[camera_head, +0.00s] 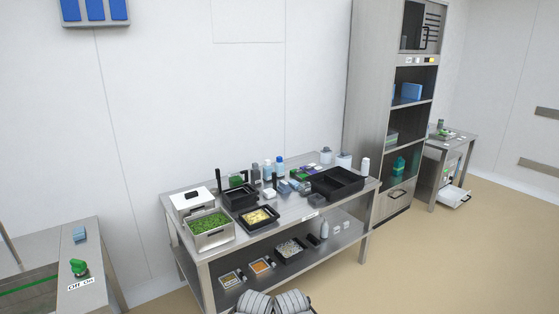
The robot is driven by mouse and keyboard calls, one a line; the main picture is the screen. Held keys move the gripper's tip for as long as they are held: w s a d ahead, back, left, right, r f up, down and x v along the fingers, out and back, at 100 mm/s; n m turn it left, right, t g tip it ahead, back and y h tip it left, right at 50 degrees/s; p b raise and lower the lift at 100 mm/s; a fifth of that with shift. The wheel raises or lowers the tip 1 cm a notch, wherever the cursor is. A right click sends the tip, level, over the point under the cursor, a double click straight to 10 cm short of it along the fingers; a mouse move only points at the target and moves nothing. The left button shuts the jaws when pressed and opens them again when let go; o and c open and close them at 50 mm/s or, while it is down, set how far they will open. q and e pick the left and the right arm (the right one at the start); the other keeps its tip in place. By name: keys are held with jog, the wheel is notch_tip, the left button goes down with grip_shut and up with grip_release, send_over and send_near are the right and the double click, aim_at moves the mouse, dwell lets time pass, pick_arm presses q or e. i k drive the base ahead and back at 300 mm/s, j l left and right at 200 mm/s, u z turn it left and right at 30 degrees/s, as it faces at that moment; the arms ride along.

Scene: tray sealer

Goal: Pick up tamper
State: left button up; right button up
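I cannot pick out a tamper for certain at this distance. Several small upright items stand on the steel table (305,217). Among them are a thin black upright item (219,181) at the back left and a dark short item (256,174) beside the bottles; I cannot tell whether either is the tamper.
The table holds a pan of green food (211,240), a black tray of yellow pieces (259,228), blue-capped bottles (279,166) and a large black divided bin (339,197). A tall steel cabinet (366,105) stands behind right. A bench with a green knob (79,267) is left. Floor is clear at right.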

aim_at(284, 187)
jog(key=i+l+u, duration=0.1)
jog(key=i+l, duration=0.7)
jog(key=i, duration=0.1)
